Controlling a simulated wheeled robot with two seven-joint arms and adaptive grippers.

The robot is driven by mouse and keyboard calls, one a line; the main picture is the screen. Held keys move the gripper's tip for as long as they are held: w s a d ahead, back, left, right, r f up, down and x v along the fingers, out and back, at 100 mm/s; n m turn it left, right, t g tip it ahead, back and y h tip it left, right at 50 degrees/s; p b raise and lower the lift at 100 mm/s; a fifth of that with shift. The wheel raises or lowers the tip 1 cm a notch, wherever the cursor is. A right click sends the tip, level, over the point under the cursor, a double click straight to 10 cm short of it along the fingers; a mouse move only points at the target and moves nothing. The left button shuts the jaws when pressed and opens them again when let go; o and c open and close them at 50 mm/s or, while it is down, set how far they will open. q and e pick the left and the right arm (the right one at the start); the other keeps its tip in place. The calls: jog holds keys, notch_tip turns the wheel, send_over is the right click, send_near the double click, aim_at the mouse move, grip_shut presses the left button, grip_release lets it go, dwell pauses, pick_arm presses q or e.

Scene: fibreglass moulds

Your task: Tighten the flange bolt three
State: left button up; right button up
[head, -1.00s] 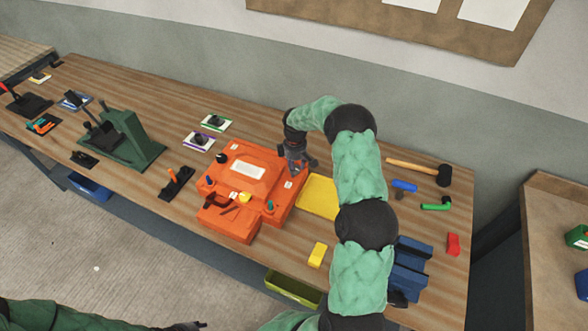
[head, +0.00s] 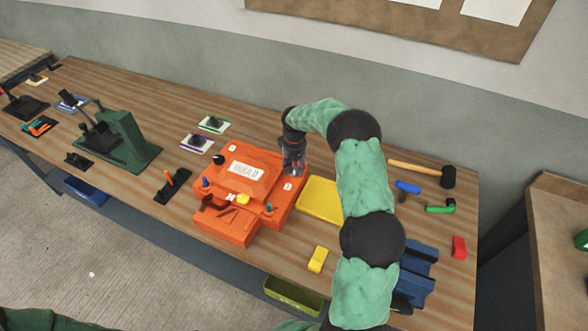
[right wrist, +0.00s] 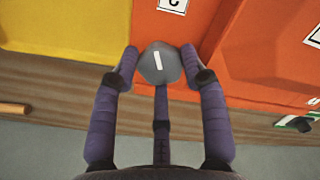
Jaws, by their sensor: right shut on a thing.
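The orange mould (head: 262,185) sits on the wooden bench, with a white label on its raised top. A grey round bolt head (right wrist: 159,62) with a white line mark shows in the right wrist view, at the mould's edge close to a letter label. My right gripper (head: 293,172) reaches down to the mould's far right corner. The wrist view shows its fingers (right wrist: 160,72) closed around the bolt head. The white line runs nearly upright in that view. The gripper hides the bolt in the head view. My left gripper is out of view.
A yellow tray (head: 319,200) lies right of the mould. A black knob (head: 218,159), a blue one (head: 206,182) and a teal one (head: 269,208) stand on the mould. A mallet (head: 424,172) lies further right. A green fixture (head: 125,140) stands left.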

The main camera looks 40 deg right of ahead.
jog(key=m, duration=0.2)
jog(key=m+b, duration=0.1)
jog(key=m, duration=0.2)
jog(key=shift+s+f+m, duration=0.1)
jog(key=shift+s+m, duration=0.1)
jog(key=shift+m, duration=0.1)
jog(key=m, duration=0.1)
jog(key=m+b, duration=0.1)
jog(key=m, duration=0.3)
jog(key=shift+a+f, duration=0.1)
jog(key=shift+a, duration=0.15)
jog(key=m, duration=0.3)
jog(key=m+b, duration=0.1)
jog(key=m, duration=0.1)
jog(key=shift+w+a+m, duration=0.15)
jog(key=shift+m, duration=0.25)
jog(key=m, duration=0.3)
jog(key=m+b, duration=0.1)
jog(key=m, duration=0.1)
jog(key=shift+w+m, duration=0.2)
jog(key=shift+m, duration=0.2)
jog(key=o, duration=1)
jog(key=shift+w, duration=0.1)
jog(key=shift+o, duration=0.6)
jog(key=shift+w, duration=0.1)
jog(key=shift+r, duration=0.2)
